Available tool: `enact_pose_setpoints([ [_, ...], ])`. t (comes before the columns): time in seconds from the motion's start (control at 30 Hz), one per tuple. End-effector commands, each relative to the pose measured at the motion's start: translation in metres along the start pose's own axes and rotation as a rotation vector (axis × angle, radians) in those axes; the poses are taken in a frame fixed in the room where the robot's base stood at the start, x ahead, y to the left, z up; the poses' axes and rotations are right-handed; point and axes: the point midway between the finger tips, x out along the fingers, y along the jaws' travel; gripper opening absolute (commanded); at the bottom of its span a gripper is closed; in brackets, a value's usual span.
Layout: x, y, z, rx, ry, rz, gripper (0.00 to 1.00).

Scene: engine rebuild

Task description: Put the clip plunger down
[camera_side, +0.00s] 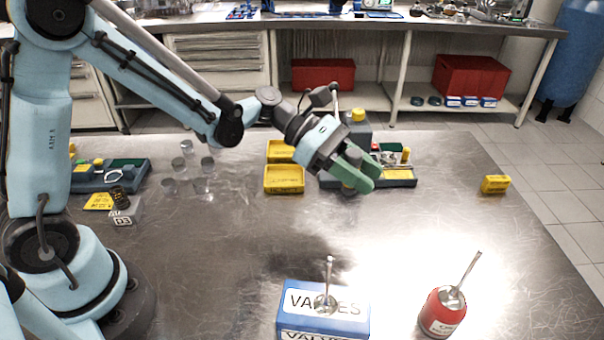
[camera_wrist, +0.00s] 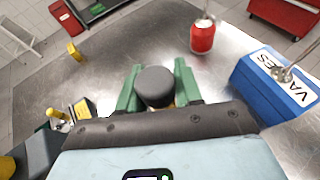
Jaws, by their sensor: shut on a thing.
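My gripper (camera_side: 366,184) has green fingers and hangs above the metal table, near its middle. In the wrist view the gripper (camera_wrist: 157,82) is shut on the clip plunger (camera_wrist: 155,86), which shows as a dark grey round knob between the two green fingers. The plunger is held clear of the table, as far as I can tell.
A blue VALVES box (camera_side: 345,322) with a valve on it and a red can (camera_side: 438,316) holding a valve stand at the front. Yellow trays (camera_side: 284,180) and a grey tray (camera_side: 398,180) lie behind. A small yellow block (camera_side: 495,184) sits at right. The table middle is clear.

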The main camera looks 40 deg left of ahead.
Motion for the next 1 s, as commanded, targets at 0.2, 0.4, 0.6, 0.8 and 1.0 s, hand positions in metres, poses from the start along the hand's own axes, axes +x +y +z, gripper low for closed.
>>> enact_pose_setpoints([
  [0.2, 0.069, -0.056, 0.030, 0.060, -0.001, -0.143, 0.04],
  [0.4, 0.100, -0.090, 0.043, 0.090, -0.003, -0.211, 0.04],
  [0.6, 0.108, -0.090, 0.041, 0.096, -0.003, -0.226, 0.04],
  [0.8, 0.108, -0.055, 0.019, 0.094, -0.004, -0.223, 0.04],
  [1.0, 0.108, -0.020, -0.005, 0.095, -0.004, -0.223, 0.04],
])
